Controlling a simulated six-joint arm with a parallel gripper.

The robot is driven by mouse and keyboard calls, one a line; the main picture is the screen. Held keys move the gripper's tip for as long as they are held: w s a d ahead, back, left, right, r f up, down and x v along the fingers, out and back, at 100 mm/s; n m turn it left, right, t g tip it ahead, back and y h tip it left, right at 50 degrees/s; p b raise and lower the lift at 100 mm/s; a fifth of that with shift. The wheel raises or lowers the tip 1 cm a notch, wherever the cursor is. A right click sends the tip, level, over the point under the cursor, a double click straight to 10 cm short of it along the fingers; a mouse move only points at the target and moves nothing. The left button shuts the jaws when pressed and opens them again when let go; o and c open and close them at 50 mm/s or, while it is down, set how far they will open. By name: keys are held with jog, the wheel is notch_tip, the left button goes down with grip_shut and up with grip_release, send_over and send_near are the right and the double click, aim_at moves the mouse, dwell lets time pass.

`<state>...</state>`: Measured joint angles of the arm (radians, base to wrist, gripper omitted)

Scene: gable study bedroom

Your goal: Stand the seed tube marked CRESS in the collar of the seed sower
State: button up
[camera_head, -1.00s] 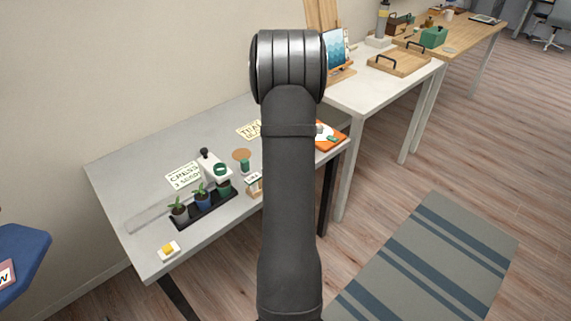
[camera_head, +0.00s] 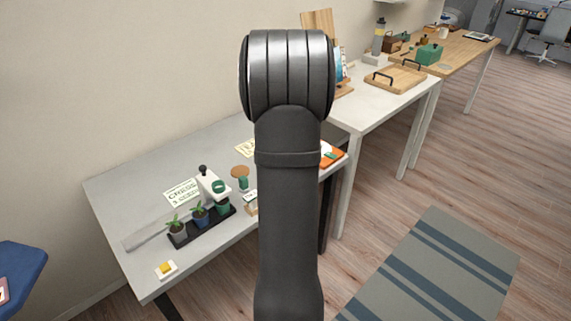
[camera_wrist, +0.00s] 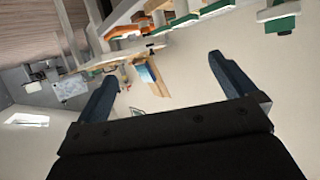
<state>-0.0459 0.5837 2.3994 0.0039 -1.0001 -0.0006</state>
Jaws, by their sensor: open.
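The seed sower (camera_head: 212,186) is a white body with a black knob and a green ring, standing on the grey table beside the potted seedlings. A card reading CRESS (camera_head: 182,192) lies flat to its left. I cannot make out a seed tube marked CRESS. A small labelled item (camera_head: 250,197) right of the sower is partly hidden by my arm. In the wrist view my gripper (camera_wrist: 162,88) is open, with nothing held between its dark fingers. It is raised away from the sower; in the head view my arm hides it.
A black tray (camera_head: 190,237) holds several seedlings. A green piece with a round brown top (camera_head: 240,174) stands near the sower. A yellow-and-white block (camera_head: 166,269) sits at the front edge. An orange item (camera_head: 332,158) lies at the table's right end. The table's back left is bare.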

jog(key=shift+c, duration=0.2)
jog(key=c, duration=1)
